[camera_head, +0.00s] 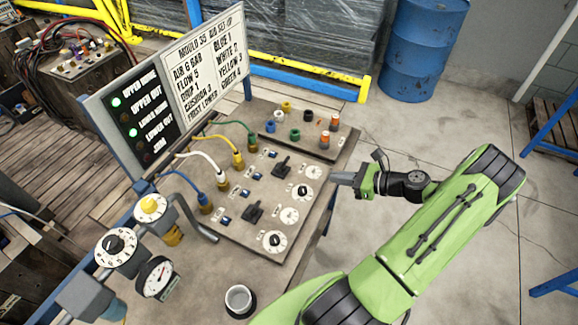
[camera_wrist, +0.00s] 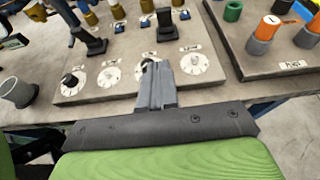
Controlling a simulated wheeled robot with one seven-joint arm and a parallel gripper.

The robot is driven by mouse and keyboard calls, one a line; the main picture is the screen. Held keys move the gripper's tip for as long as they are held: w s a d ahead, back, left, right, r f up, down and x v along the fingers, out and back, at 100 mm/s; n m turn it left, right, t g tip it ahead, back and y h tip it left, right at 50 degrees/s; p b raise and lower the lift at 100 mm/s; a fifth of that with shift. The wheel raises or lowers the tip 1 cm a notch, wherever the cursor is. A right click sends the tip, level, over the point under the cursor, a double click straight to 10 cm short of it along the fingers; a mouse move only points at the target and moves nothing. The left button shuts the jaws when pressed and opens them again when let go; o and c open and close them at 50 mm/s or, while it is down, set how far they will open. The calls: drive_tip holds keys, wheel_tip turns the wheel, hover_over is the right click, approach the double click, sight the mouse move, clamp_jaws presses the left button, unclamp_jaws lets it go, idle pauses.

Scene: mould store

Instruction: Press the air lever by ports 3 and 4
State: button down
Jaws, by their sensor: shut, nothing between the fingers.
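The valve panel (camera_head: 238,232) on the bench has two black levers. Blue, white, yellow and green hoses plug in along its left side. The lever (camera_head: 282,166) nearer the yellow and green hoses stands tilted on its base, and shows in the wrist view (camera_wrist: 166,28). The other lever (camera_head: 252,212) is nearer the blue and white hoses (camera_wrist: 96,46). The port numbers are too small to read. My gripper (camera_head: 338,178) is shut and empty, just right of the panel. In the wrist view its fingertips (camera_wrist: 155,64) cover part of a white dial and are apart from the levers.
White dials (camera_head: 302,191) line the panel's right side. A plate with coloured fittings (camera_head: 310,128) sits beyond. A sign board (camera_head: 165,90) with two lit green lights stands at the back. A gauge (camera_head: 154,278) and a cup (camera_head: 239,299) stand in front.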

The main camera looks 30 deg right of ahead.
drive_tip(key=shift+a, duration=0.1)
approach(283, 164)
drive_tip(key=f, duration=0.2)
drive_tip(key=w+f, duration=0.1)
drive_tip(key=f, duration=0.1)
drive_tip(key=shift+a, duration=0.4)
drive_tip(key=shift+w+a+r+p, duration=0.2)
drive_tip(key=shift+w+a+r, duration=0.15)
drive_tip(key=shift+w, duration=0.2)
drive_tip(key=shift+w+a+r+p, duration=0.15)
drive_tip(key=shift+w+a+r, duration=0.15)
drive_tip(key=shift+w, duration=0.25)
drive_tip(key=shift+w+a+r, duration=0.15)
drive_tip(key=shift+w+r, duration=0.05)
drive_tip(key=shift+w, duration=0.2)
drive_tip(key=shift+w, duration=0.1)
